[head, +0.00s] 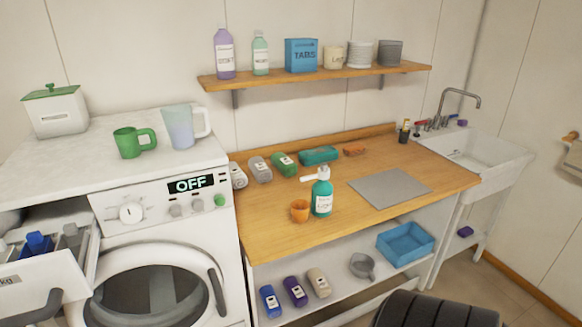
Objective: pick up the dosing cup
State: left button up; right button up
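A small orange cup (300,211), which fits the dosing cup best, stands upright on the wooden counter (265,233) near its front edge. It is just left of a teal pump bottle (322,199) with a white pump head, and the two are close together. A green cup with a handle (128,143) and a translucent jug (180,128) stand on the washing machine's top. Neither of my grippers is in view.
Several rolled or bottled items and a teal pack (319,155) lie along the counter's back. A grey mat (390,188) lies right of the bottle. A detergent drawer (48,265) is pulled out at left. A blue tray (406,244) sits on the lower shelf.

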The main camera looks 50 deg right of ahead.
aim_at(300, 209)
jog(key=z, duration=1.5)
